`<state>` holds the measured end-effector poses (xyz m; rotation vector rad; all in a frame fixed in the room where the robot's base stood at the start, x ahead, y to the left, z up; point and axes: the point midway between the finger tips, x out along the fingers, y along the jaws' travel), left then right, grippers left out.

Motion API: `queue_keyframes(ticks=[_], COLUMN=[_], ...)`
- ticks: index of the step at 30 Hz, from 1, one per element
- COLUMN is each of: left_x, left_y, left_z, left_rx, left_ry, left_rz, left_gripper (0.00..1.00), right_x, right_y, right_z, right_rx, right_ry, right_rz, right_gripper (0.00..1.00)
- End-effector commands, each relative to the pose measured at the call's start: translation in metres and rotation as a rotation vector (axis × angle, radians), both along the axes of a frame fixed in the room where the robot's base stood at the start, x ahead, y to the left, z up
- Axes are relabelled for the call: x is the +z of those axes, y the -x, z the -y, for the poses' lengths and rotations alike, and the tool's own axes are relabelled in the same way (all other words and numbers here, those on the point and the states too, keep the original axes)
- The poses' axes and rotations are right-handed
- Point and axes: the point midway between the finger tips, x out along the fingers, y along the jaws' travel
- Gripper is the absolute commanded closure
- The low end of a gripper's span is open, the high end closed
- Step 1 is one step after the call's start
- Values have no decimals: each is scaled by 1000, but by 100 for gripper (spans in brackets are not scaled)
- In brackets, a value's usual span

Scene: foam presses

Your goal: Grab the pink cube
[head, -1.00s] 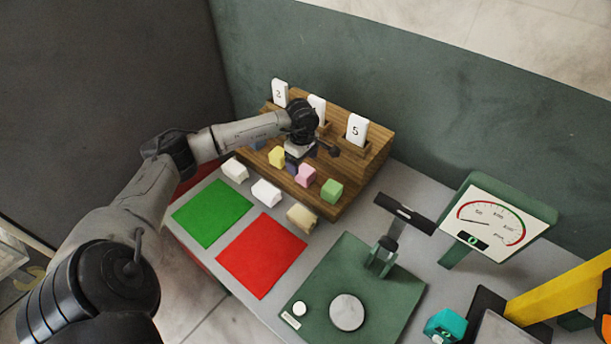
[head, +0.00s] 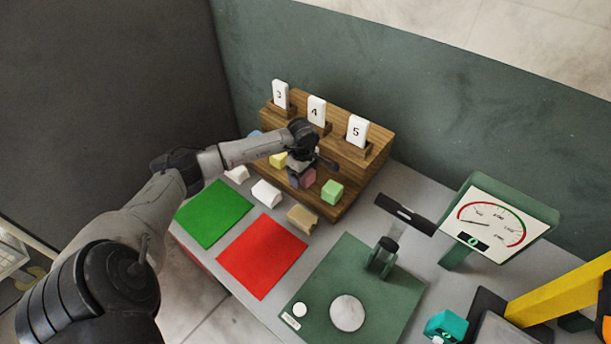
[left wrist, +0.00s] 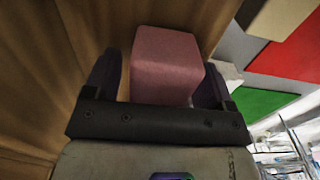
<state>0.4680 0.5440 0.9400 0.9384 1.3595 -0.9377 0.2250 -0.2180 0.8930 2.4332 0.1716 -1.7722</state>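The pink cube (head: 309,177) is on the lower step of the wooden rack, partly hidden behind my left gripper (head: 298,176) in the head view. In the left wrist view the pink cube (left wrist: 166,62) sits between the two dark fingers of my left gripper (left wrist: 158,85). The fingers stand apart on either side of it. A gap shows between the cube and the left finger; the right finger is close to the cube, and I cannot tell if it touches. My right gripper is not in view.
The wooden rack (head: 345,150) holds number cards and a green cube (head: 332,191) to the right; a yellow cube (head: 279,159) is to the left. Pale foam blocks (head: 266,192) lie in front. Green (head: 213,213) and red (head: 262,255) mats and a gauge press (head: 372,290) are nearer.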

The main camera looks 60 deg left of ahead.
Motion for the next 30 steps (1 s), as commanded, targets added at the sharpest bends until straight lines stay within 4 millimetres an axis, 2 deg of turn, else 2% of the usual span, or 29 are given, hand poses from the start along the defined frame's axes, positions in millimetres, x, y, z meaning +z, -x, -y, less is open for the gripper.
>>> queue_keyframes(ticks=[2,14,23,30], left_x=[0,1,3,25], left_y=[0,0,0,-1], left_z=[0,0,0,-1], left_rx=[0,0,0,0], left_ry=[0,0,0,-2], left_rz=[0,0,1,3], left_gripper=[30,69,70,70], right_x=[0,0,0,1], right_y=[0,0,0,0], right_z=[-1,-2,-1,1], right_rx=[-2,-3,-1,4], right_ry=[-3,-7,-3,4], right_rz=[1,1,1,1], right_gripper=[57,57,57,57])
